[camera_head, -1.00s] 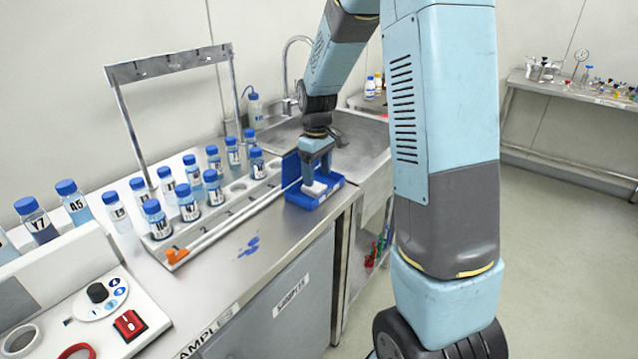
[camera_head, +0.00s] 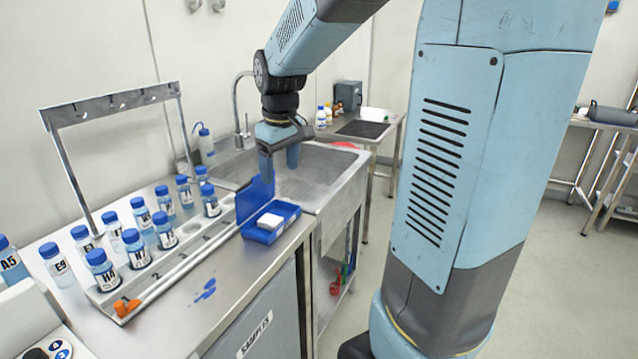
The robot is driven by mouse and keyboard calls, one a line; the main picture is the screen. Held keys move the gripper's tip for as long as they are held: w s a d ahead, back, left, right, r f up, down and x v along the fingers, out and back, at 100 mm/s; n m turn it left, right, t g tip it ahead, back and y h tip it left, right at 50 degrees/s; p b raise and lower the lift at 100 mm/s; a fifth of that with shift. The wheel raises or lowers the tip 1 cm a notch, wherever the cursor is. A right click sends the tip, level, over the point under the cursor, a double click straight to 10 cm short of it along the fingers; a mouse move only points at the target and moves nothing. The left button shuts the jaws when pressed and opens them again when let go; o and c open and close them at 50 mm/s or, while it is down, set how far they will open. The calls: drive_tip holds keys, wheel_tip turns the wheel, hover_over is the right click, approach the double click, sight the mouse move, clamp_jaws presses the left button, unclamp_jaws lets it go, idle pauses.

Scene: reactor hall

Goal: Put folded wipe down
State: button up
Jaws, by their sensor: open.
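The folded wipe (camera_head: 269,222) is a small white pad. It lies in the small blue tray (camera_head: 285,211) at the right end of the steel counter, beside the sink. My gripper (camera_head: 280,176) is above and behind the tray, near the sink's left edge. Its two fingers are apart and nothing shows between them. It is clear of the wipe. An upright blue panel (camera_head: 256,197) stands at the tray's left side, close to my gripper's left finger.
A rack (camera_head: 170,262) of blue-capped bottles stands left of the tray, with a metal hook frame (camera_head: 112,101) behind it. The sink (camera_head: 318,172) lies to the right. A blue smear (camera_head: 205,289) marks the otherwise clear counter front.

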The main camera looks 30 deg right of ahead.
drive_tip(key=s+r+m+t, duration=0.2)
drive_tip(key=s, duration=0.8)
drive_tip(key=s+r+m+t, duration=0.1)
drive_tip(key=s+r+m, duration=0.1)
drive_tip(key=s, duration=0.7)
drive_tip(key=shift+s+d+r+m+t, duration=0.2)
drive_tip(key=shift+s+r+m+t, duration=0.1)
drive_tip(key=shift+s+m+t, duration=0.15)
